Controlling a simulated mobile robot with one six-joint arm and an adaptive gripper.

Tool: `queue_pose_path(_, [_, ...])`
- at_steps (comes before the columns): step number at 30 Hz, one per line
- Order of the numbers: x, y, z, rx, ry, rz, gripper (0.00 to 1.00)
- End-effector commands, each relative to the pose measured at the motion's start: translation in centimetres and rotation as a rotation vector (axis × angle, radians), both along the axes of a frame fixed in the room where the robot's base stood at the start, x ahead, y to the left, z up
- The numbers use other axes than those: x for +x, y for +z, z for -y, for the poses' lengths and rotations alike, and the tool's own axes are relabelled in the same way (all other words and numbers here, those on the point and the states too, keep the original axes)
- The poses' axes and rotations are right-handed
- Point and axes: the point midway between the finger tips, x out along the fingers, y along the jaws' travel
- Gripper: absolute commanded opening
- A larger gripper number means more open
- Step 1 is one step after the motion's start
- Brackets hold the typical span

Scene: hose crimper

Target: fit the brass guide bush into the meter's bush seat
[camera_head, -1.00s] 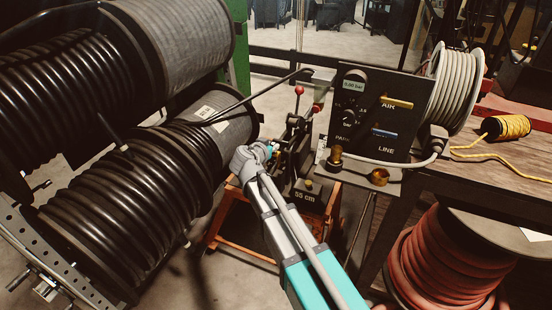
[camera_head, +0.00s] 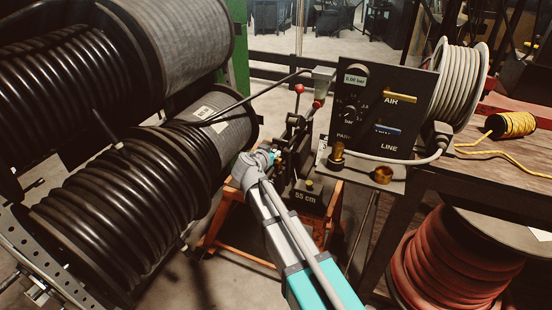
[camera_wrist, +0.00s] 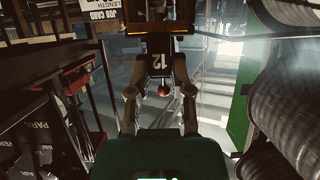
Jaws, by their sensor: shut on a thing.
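Two brass pieces sit on the plate below the panel in the head view: a taller one (camera_head: 337,158) and a short round one (camera_head: 382,174). I cannot tell for sure which is the guide bush. A dark meter (camera_head: 308,196) marked "55 cm" stands left of them; its bush seat cannot be made out. My gripper (camera_head: 275,155) is at the crimper, left of and above the meter.
Large black hose drums (camera_head: 125,205) fill the left. The panel (camera_head: 385,105) with gauge and AIR and LINE labels stands right of the crimper, beside a grey hose reel (camera_head: 460,85). Red-knobbed levers (camera_head: 299,89) rise behind my gripper. A wooden bench (camera_head: 510,165) holds yellow cord (camera_head: 512,124).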

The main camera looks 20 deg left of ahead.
Motion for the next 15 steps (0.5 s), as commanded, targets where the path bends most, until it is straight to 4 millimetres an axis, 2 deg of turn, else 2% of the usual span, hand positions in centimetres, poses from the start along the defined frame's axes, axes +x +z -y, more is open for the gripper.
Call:
queue_pose_path(14, [-0.03, -0.41, -0.04, -0.001, 0.0, 0.0, 0.0])
queue_pose_path(15, [-0.03, -0.37, -0.04, 0.0, 0.0, 0.0, 0.32])
